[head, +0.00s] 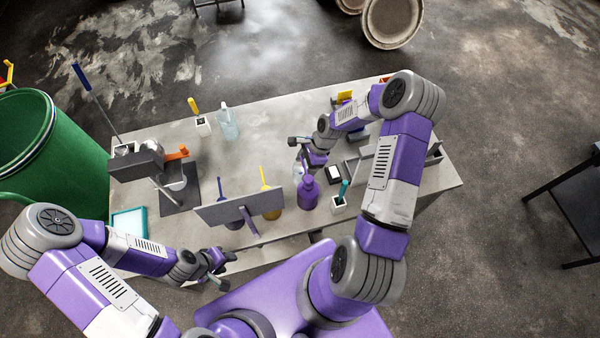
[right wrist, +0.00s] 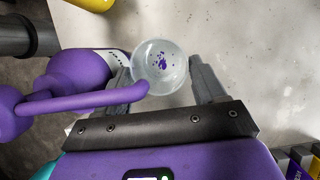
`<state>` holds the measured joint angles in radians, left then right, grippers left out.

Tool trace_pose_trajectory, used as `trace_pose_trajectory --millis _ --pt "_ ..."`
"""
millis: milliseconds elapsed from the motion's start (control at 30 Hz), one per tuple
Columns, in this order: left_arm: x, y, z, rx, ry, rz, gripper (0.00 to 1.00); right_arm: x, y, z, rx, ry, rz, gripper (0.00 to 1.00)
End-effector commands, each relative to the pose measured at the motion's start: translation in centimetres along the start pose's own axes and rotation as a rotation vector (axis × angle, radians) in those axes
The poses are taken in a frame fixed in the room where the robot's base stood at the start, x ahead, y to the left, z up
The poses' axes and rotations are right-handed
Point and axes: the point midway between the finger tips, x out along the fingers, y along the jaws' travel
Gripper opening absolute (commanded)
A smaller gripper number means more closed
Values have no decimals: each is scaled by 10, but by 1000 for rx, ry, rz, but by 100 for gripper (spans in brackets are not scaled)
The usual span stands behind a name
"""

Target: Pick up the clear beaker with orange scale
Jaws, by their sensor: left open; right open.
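A clear round beaker (right wrist: 159,64) shows from above in the right wrist view, with small purple bits in its bottom. No orange scale can be made out. My right gripper (right wrist: 166,82) is open, with one finger on each side of the beaker; I cannot tell whether they touch it. In the head view my right gripper (head: 298,155) is over the right part of the table, and the beaker there is mostly hidden by it. My left gripper (head: 222,270) is open and empty at the table's front edge.
A purple wash bottle (head: 308,193) stands close to my right gripper; its spout (right wrist: 85,102) reaches near the beaker. A grey panel (head: 238,207), a stirrer stand (head: 137,162) and a clear vessel (head: 228,124) are on the table. The back middle is clear.

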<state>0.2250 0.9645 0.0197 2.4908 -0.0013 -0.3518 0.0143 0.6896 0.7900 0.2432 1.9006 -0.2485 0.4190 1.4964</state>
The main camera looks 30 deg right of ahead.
Motion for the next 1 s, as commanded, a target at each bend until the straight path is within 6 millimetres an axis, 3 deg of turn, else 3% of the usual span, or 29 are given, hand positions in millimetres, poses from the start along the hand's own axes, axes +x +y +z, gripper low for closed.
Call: trace_pose_trajectory --millis 333,667,900,1000 --pt "-9 3 0 0 0 0 43 42 0 1 -3 -2 -2 70" --pt "-9 3 0 0 0 0 43 48 0 1 -4 -1 -3 68" --pt "-9 3 0 0 0 0 43 48 0 1 -4 -1 -4 32" --pt "-9 3 0 0 0 0 43 48 0 1 -4 -1 -4 21"
